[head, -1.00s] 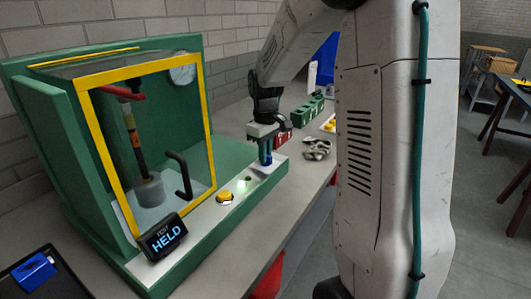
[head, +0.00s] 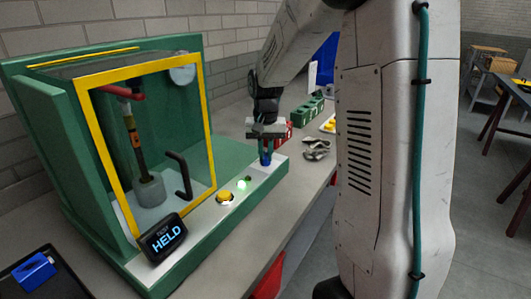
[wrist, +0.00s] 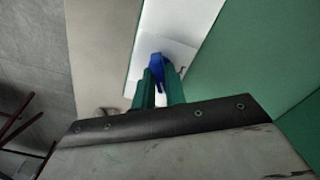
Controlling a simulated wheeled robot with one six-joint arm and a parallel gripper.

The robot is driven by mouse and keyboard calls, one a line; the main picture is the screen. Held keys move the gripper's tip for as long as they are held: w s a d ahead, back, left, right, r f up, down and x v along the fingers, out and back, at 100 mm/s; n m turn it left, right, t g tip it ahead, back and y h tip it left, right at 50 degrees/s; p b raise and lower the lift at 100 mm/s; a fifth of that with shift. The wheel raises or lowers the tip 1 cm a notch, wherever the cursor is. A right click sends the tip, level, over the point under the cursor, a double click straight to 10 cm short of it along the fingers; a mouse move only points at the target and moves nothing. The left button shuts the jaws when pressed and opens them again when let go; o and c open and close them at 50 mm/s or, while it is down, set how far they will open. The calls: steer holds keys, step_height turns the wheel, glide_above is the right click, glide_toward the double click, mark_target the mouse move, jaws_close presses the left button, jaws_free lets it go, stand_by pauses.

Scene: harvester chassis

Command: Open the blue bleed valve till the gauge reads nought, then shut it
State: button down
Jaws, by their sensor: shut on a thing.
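The blue bleed valve (head: 266,160) stands at the far end of the white strip on the green test rig. It also shows in the wrist view (wrist: 157,62), between the green fingers. My gripper (head: 266,148) points down and is shut on the valve's handle; in the wrist view its fingertips (wrist: 159,84) sit on either side of the blue part. The round gauge (head: 183,75) is inside the rig at the upper right, behind the clear door; its needle is too small to read.
The rig's yellow-framed door (head: 93,150) is closed, with a black handle (head: 181,175). Grey metal parts (head: 316,149) and a green block (head: 309,111) lie beyond the gripper on the bench.

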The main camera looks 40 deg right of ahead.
mark_target(265, 155)
steer(key=shift+m, duration=2.1)
steer(key=c, duration=1.4)
jaws_free()
steer(key=shift+c, duration=0.2)
steer(key=shift+r, duration=0.1)
step_height(265, 155, up, 8)
steer(key=shift+f, duration=0.15)
steer(key=s+a+n, duration=0.6)
steer(key=s+a, duration=0.2)
steer(key=s, duration=0.5)
steer(key=s+a+r+n+t, duration=0.1)
steer(key=s+a+n, duration=0.4)
steer(key=s, duration=0.9)
steer(key=a, duration=0.3)
steer(key=shift+s+a+r+n, duration=0.2)
steer(key=shift+a+n, duration=0.2)
